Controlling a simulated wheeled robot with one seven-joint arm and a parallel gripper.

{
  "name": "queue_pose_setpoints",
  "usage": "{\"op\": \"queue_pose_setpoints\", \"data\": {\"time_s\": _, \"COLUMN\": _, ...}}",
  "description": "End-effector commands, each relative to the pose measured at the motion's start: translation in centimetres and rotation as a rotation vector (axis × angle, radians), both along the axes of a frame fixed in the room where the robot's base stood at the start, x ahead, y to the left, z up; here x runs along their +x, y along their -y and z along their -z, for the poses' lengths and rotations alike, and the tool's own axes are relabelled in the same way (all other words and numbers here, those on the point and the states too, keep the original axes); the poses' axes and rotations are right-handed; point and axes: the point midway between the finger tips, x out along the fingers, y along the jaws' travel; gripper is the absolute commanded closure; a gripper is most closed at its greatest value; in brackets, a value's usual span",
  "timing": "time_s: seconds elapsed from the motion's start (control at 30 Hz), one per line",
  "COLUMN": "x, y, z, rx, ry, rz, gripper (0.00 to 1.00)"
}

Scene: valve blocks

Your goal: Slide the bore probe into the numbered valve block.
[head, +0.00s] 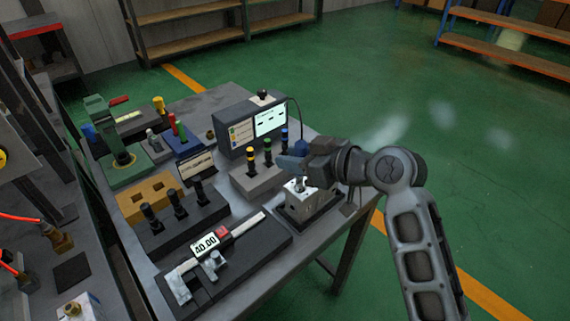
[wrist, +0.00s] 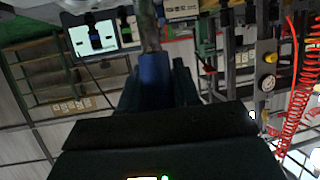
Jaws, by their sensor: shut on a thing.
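The valve block (head: 308,203) is a silvery metal block on a dark base at the right end of the bench, with a dark opening on top. Its number is not readable. My gripper (head: 294,160) is over the block in the head view. In the wrist view, my gripper (wrist: 156,88) is shut on the blue handle of the bore probe (wrist: 155,72). The probe's grey metal shaft (wrist: 148,28) points away from the jaws to the picture's top edge. Its tip is hidden, so I cannot tell whether it is inside the bore.
A gauge monitor (head: 268,121) with a cable stands behind the block. A rack with yellow, green and blue-topped plugs (head: 255,176) stands left of the block. A caliper with display (head: 207,243) lies in front. Green floor is clear to the right.

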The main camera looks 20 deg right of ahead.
Motion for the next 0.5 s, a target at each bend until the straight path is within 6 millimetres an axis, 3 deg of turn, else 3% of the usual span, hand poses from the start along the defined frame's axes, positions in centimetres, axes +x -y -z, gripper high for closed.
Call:
{"op": "queue_pose_setpoints", "data": {"time_s": 0.07, "x": -0.4, "y": 0.32, "z": 1.04, "rx": 0.0, "ry": 0.001, "rz": 0.002, "gripper": 1.0}}
{"op": "queue_pose_setpoints", "data": {"time_s": 0.5, "x": -0.44, "y": 0.3, "z": 1.4, "rx": -0.001, "ry": 0.001, "rz": 0.001, "gripper": 1.0}}
